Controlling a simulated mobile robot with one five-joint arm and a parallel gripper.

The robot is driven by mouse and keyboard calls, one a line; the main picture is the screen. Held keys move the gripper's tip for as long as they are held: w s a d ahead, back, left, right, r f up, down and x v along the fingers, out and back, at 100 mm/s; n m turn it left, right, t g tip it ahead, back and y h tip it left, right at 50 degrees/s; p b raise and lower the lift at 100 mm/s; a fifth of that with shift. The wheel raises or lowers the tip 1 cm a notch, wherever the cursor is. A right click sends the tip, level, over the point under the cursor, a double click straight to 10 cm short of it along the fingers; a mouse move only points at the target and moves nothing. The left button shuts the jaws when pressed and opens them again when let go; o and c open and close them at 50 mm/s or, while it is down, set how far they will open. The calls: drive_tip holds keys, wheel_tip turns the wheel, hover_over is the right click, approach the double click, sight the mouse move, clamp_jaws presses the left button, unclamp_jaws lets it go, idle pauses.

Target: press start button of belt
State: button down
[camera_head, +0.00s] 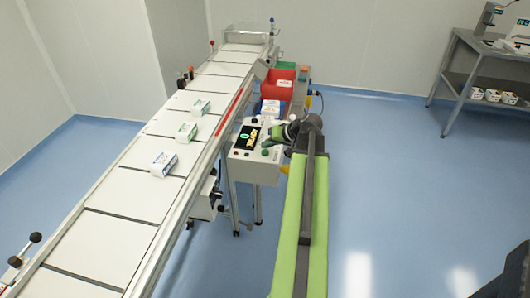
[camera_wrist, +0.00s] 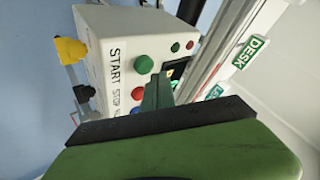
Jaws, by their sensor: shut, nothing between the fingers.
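The white control box (camera_head: 255,170) stands beside the conveyor belt (camera_head: 115,200), with a lit screen (camera_head: 246,138) on its top. In the wrist view the box's panel (camera_wrist: 112,40) carries a green button (camera_wrist: 144,64) in line with the printed word START. A red button (camera_wrist: 138,93) and a blue button (camera_wrist: 136,110) follow below it in the picture, by the word STOP and a partly hidden label. My gripper (camera_head: 272,138) is shut and empty over the box. Its green fingertips (camera_wrist: 158,88) appear just right of the green and red buttons; I cannot tell whether they touch the panel.
A yellow-capped knob (camera_wrist: 70,50) juts from the box's side. Several small cartons (camera_head: 164,163) lie on the belt. A red bin (camera_head: 278,84) stands behind the box. A grey table (camera_head: 455,65) is far right, with open blue floor (camera_head: 385,180) before it.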

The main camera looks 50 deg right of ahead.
drive_tip(key=shift+f+b, duration=0.4)
drive_tip(key=shift+f, duration=0.05)
